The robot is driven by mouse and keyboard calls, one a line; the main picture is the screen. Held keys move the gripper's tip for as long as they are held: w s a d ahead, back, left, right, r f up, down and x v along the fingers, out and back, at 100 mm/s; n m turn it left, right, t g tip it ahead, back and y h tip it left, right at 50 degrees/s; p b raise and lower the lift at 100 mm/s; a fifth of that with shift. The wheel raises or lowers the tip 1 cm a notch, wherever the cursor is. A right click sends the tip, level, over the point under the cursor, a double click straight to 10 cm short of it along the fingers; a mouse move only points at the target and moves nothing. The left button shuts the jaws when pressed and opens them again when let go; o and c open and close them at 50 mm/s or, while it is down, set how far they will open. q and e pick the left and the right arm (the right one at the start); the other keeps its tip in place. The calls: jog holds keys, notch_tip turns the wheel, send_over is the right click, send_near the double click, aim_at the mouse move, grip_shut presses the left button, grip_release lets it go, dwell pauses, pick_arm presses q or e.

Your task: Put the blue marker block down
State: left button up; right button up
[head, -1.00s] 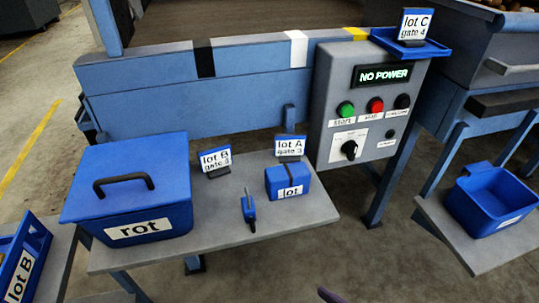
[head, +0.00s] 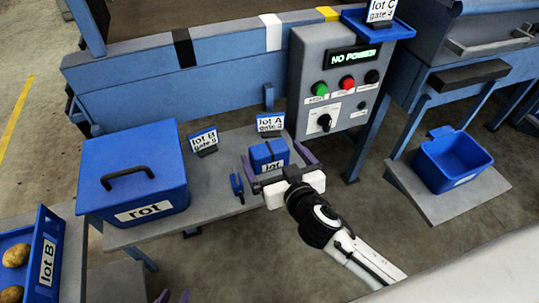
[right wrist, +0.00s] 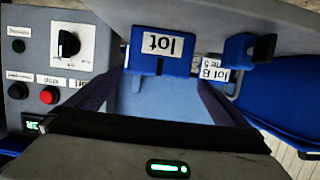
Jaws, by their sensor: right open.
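The blue marker block (head: 268,155), with a white "lot" label and a dark groove, rests on the grey table. It also shows upside down in the right wrist view (right wrist: 161,52). My right gripper (head: 280,163) is open over the table's front edge, its purple fingers spread to either side of the block's front. I cannot tell whether they touch it.
A lidded blue "rot" box (head: 135,175) stands left on the table. A small blue tool (head: 237,185) is just left of the block. Lot A (head: 270,124) and Lot B (head: 203,140) signs stand behind. The control panel (head: 335,85) reads "NO POWER".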

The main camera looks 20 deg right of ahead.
aim_at(270, 149)
jog(key=x, duration=0.4)
jog(key=shift+w+d+f, duration=0.2)
jog(key=shift+w+f, duration=0.05)
jog(key=shift+c, duration=0.3)
jog(key=shift+r, duration=0.1)
jog(key=c, duration=1.4)
